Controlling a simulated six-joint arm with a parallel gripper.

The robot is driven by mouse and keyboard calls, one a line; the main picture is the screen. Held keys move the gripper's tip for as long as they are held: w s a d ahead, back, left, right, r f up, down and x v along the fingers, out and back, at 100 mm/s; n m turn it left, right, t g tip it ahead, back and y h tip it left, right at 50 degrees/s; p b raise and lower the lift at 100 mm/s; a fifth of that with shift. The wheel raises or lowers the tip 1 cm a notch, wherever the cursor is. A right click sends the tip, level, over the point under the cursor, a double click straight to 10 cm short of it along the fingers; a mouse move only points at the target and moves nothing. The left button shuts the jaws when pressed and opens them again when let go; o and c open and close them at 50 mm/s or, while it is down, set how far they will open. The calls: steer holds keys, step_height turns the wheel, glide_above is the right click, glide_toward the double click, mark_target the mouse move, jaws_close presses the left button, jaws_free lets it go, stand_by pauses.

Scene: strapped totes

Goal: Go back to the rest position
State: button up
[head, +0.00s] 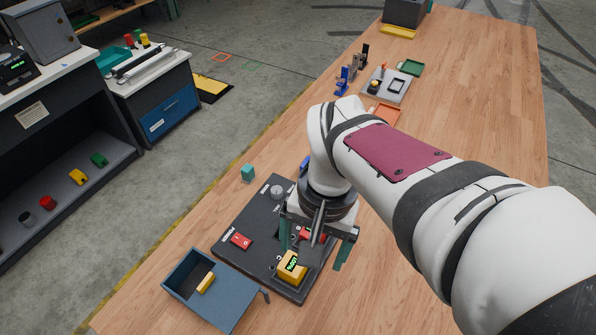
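My gripper (312,254) hangs from the white arm over a dark panel (265,213) on the wooden table. Its two green fingers are wide apart, with nothing visibly held between them. The panel carries a grey round knob (277,191), a red switch (241,241) at its left and another red part (307,234) partly hidden behind the gripper. A yellow device with a lit green display (291,267) sits at the panel's near end, just below the gripper. The gripper and wrist hide part of the panel's right side.
Farther back are a grey tray (399,90), blue and black upright parts (343,86) and a green tray (411,67). The far right tabletop is clear.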

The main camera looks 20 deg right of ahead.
steer(key=s+a+f+n, duration=0.1)
steer(key=s+a, duration=0.2)
steer(key=s, duration=0.6)
steer(key=shift+f+n+y, duration=0.2)
steer(key=shift+n+y, duration=0.1)
steer(key=shift+y, duration=0.1)
steer(key=shift+d, duration=0.1)
steer(key=shift+o, duration=0.4)
steer(key=w+d+f+n+h, duration=0.1)
steer(key=w+d+n, duration=0.3)
steer(key=w+n, duration=0.5)
steer(key=w+d+f+n+h, duration=0.1)
steer(key=w+d+n, duration=0.3)
steer(key=w, duration=0.8)
steer(key=shift+n, duration=0.8)
steer(key=f, duration=1.5)
steer(key=shift+w+a, duration=0.2)
steer(key=shift+a, duration=0.1)
jaws_close()
